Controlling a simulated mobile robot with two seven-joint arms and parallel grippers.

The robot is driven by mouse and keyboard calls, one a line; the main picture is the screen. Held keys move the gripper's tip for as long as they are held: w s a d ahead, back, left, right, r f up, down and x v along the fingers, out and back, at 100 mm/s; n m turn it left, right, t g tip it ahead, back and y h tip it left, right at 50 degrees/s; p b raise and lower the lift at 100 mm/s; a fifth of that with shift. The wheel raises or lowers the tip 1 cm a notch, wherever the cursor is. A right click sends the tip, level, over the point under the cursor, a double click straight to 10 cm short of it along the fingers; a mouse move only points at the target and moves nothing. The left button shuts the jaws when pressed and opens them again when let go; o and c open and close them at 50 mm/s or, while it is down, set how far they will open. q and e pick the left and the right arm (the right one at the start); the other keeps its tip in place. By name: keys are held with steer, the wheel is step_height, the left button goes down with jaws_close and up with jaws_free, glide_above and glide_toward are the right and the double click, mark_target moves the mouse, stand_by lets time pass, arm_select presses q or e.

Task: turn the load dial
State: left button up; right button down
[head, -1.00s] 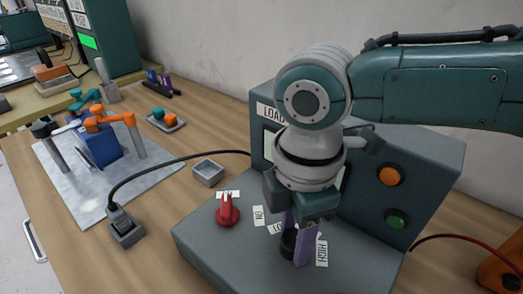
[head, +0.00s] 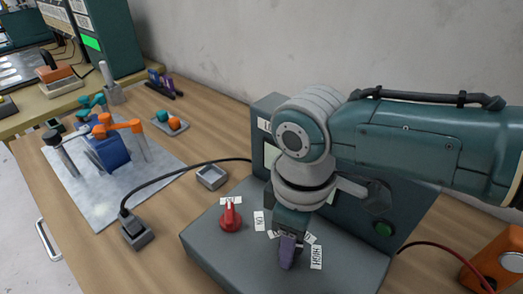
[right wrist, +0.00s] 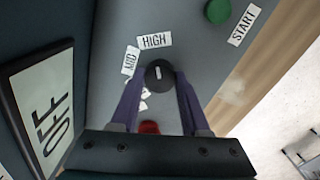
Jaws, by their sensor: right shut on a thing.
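The load dial (right wrist: 160,73) is a round black knob on the grey panel, seen in the right wrist view. A short white mark on its top points roughly toward the HIGH label (right wrist: 154,40). The MID label (right wrist: 131,60) is beside it, and another label is partly hidden near a finger. My right gripper (right wrist: 160,88) has its purple fingers on both sides of the dial and is shut on it. In the head view the right gripper (head: 288,252) points down at the panel and hides the dial. My left gripper is not in view.
A red knob (head: 230,217) sits left of the dial near the ON label (head: 259,221). A display (right wrist: 40,115) reads OFF.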

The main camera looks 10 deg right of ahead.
stand_by(0.3)
steer(key=shift+c, duration=1.9)
jaws_free()
steer(key=shift+r, duration=0.1)
steer(key=shift+r, duration=0.3)
step_height(320, 180, up, 9)
steer(key=p, duration=0.2)
steer(key=shift+r, duration=0.1)
